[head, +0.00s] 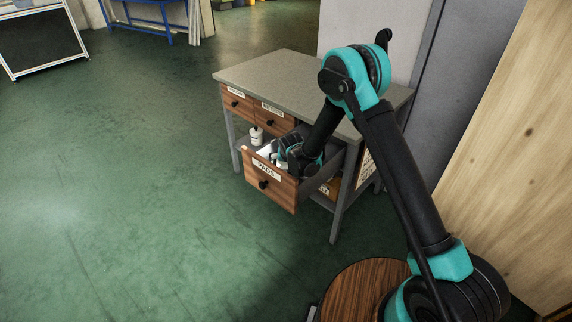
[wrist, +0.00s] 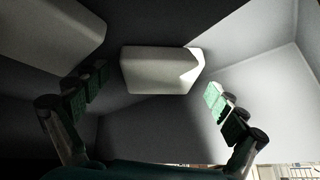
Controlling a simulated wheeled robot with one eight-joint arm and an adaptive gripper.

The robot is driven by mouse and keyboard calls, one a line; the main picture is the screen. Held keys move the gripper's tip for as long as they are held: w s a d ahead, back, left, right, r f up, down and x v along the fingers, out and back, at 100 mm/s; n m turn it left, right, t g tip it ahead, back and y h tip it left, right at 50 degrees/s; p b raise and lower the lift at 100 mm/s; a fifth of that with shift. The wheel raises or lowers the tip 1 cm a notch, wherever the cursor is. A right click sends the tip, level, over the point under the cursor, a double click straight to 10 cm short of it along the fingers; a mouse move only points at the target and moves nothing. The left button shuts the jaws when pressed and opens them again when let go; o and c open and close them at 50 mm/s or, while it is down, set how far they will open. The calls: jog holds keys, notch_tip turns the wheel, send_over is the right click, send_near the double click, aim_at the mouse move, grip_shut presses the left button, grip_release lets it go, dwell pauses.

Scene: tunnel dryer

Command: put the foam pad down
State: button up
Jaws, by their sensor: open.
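A pale foam pad (wrist: 158,72) lies in the open drawer in the wrist view, ahead of and between my gripper's two fingers. My gripper (wrist: 155,86) is open, and a gap shows between each finger and the pad. A second pale block (wrist: 48,28), perhaps another pad, is at the upper left. In the head view my gripper (head: 283,157) is down inside the pulled-out drawer (head: 280,192), labelled PADS. The drawer's front and my arm hide most of its inside there.
The drawer belongs to a grey-topped workbench (head: 290,82) with two shut, labelled drawers (head: 272,122) above. A white bottle (head: 256,136) stands beside the open drawer. A box (head: 331,187) sits on the lower shelf. A wooden panel (head: 510,150) stands at right. Green floor at left is clear.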

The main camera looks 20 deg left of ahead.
jog(key=v, duration=1.2)
jog(key=s+d+r+m+h, duration=0.1)
jog(key=d+r, duration=0.4)
jog(key=d, duration=0.9)
jog(key=s+d+r+h, duration=0.1)
jog(key=d+r, duration=0.4)
jog(key=d, duration=0.9)
jog(key=s+d+m+g+h, duration=0.1)
jog(key=s+d, duration=1.9)
jog(key=d, duration=0.1)
jog(key=shift+m, duration=0.3)
jog(key=shift+s+a, duration=0.1)
